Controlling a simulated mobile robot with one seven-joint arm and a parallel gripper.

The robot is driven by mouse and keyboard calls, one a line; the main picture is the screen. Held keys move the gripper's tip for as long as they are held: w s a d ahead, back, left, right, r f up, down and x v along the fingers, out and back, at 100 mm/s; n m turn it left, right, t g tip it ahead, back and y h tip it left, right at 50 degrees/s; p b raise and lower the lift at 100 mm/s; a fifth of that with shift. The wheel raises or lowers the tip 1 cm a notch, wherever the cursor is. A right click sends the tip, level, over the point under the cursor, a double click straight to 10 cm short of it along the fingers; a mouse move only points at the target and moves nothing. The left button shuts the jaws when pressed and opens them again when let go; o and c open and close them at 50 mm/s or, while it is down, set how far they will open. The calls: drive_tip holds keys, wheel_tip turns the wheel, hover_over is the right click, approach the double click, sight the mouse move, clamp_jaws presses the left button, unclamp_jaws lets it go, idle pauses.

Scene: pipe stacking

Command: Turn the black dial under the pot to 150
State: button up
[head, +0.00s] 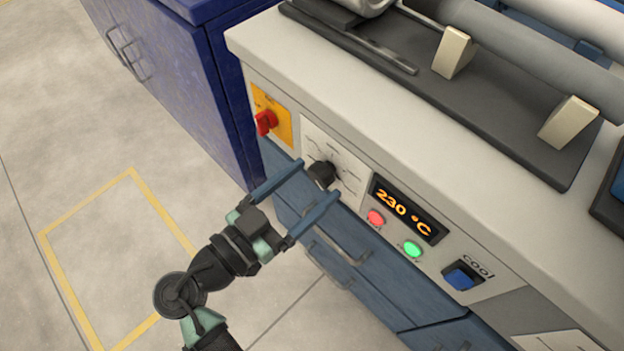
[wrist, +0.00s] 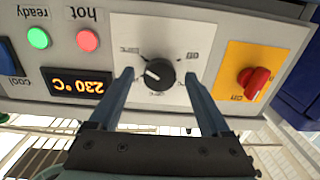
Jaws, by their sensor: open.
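The black dial (head: 322,174) sits on a white scale plate (head: 335,150) on the front panel of the machine. In the wrist view the dial (wrist: 159,73) shows a white pointer mark, and the view is upside down. The scale numbers are too small to read. My gripper (head: 318,183) is open, with one blue finger on each side of the dial. In the wrist view the fingertips (wrist: 158,78) stand apart from the dial on both sides. The display (head: 408,208) reads 230 °C. No pot shows in either view.
Left of the dial is a red switch (head: 266,121) on a yellow plate. To its right are a red light (head: 376,217), a green light (head: 413,249) and a blue cool button (head: 463,276). Blue drawers with handles lie below. Grey pipes (head: 520,45) rest on top.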

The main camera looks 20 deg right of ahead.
drive_tip(key=shift+w+d, duration=0.2)
drive_tip(key=shift+d, duration=0.35)
clamp_jaws()
